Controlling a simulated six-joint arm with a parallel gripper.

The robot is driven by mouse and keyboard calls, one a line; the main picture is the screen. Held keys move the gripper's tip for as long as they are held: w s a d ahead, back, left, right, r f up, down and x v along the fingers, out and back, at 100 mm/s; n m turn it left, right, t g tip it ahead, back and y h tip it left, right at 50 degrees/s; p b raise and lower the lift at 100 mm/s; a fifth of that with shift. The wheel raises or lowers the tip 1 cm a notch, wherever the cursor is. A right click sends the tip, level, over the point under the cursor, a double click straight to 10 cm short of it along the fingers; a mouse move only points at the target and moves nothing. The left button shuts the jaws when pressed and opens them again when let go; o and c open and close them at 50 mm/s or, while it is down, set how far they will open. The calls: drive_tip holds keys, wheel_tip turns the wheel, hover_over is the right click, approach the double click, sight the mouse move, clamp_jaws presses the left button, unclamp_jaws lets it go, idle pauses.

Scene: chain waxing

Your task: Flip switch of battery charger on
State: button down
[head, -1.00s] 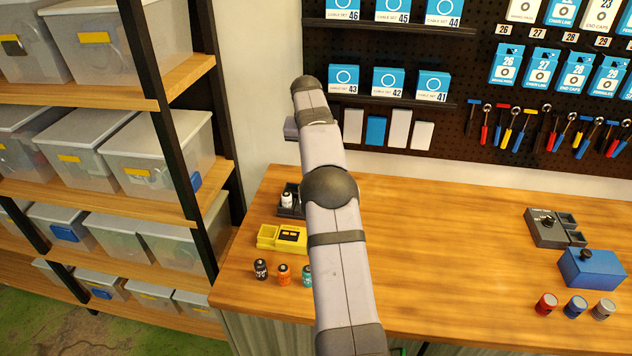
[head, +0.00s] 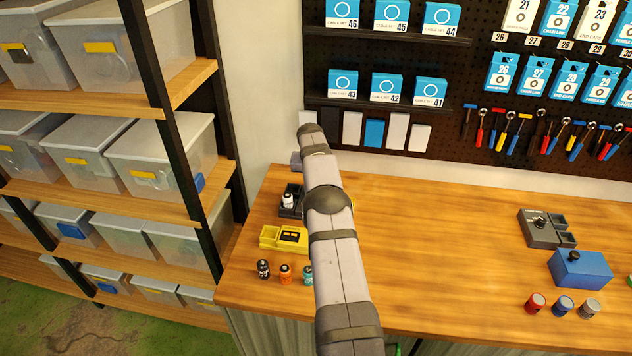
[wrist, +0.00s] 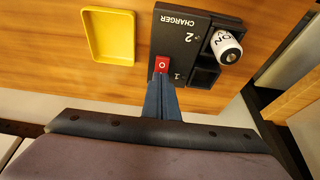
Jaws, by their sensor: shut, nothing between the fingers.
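The black battery charger (wrist: 167,42) lies on the wooden bench in the wrist view, with the label CHARGER and the numbers 1 and 2. Its red switch (wrist: 162,64) shows an O mark. A white battery (wrist: 226,46) sits in the slot by number 2; the slot by number 1 looks empty. My gripper (wrist: 162,82) is shut and empty, its blue fingertips right at the switch's near edge; I cannot tell whether they touch it. In the head view the charger (head: 287,212) stands at the bench's left back, partly behind my arm, with the gripper hidden.
A yellow tray (wrist: 108,58) lies beside the charger. Black (head: 263,269), orange (head: 285,275) and teal (head: 308,275) batteries stand in front. A grey device (head: 537,232) and a blue box (head: 581,268) are at right. The bench's middle is clear.

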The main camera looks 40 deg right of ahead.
drive_tip(key=shift+f, duration=0.15)
drive_tip(key=shift+w+d+f, duration=0.1)
drive_tip(key=shift+f, duration=0.05)
idle(0.4)
drive_tip(key=shift+b, duration=0.35)
drive_tip(key=shift+s+a+b, duration=0.6)
drive_tip(key=shift+a, duration=0.05)
drive_tip(key=r+p, duration=0.1)
drive_tip(key=r, duration=0.1)
drive_tip(key=r+p, duration=0.1)
drive_tip(key=r, duration=0.1)
drive_tip(key=shift+s+a+r, duration=0.2)
drive_tip(key=shift+r, duration=0.1)
drive_tip(key=shift+s+a+r+b, duration=0.15)
drive_tip(key=shift+r+b, duration=0.05)
drive_tip(key=shift+b, duration=0.3)
drive_tip(key=b+v, duration=0.3)
drive_tip(key=v, duration=0.6)
